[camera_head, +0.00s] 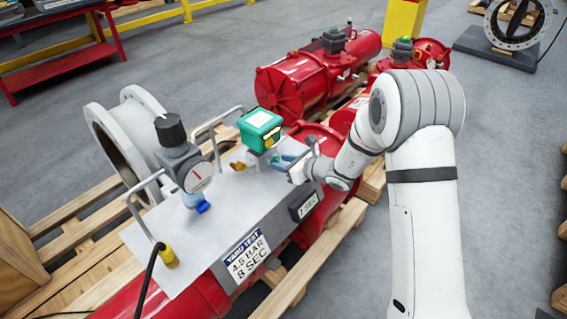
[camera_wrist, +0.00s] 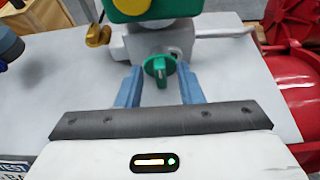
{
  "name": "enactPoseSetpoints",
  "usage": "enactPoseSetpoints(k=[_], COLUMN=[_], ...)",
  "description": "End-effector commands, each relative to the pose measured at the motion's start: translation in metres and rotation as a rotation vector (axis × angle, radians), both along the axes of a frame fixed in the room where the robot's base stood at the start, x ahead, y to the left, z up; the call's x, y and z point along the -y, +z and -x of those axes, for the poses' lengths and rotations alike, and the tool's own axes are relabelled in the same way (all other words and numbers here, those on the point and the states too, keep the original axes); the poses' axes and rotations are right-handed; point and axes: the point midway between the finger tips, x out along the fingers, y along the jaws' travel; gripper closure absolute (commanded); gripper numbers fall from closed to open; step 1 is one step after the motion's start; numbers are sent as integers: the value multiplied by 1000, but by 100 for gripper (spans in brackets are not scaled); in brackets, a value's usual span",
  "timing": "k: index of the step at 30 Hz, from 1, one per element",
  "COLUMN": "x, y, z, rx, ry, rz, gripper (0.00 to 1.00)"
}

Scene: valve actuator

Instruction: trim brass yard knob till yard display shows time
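A brass-coloured knob (camera_head: 238,166) sits low on the left side of the green-topped valve unit (camera_head: 259,128). In the wrist view the brass part (camera_wrist: 98,34) is at the upper left, outside my fingers. The dark display (camera_head: 307,206) on the panel's front edge appears to read "7 SEC". The sign (camera_head: 247,256) reads "YARD TEST 4.5 BAR 8 SEC". My gripper (camera_wrist: 160,84) is open, its blue fingers spread on either side of a green knob (camera_wrist: 160,70) with a visible gap. My gripper (camera_head: 280,161) is in front of the valve unit.
A regulator with a black knob (camera_head: 170,128) and round gauge (camera_head: 198,178) stands left on the grey panel (camera_head: 225,222). Metal handles (camera_head: 146,208) rise at the panel's left and back. Red actuators (camera_head: 300,84) lie behind on wooden pallets. A yellow plug (camera_head: 168,257) with black cable is at front left.

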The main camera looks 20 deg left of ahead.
Motion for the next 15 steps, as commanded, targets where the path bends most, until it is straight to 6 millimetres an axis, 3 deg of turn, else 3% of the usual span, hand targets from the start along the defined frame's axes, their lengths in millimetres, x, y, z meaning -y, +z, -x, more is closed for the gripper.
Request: enactPoseSetpoints(k=[9,15], x=[-4,-4], y=[-2,-2], z=[-1,-1], rx=[-1,0], ry=[1,1], rz=[1,1], gripper=[66,83])
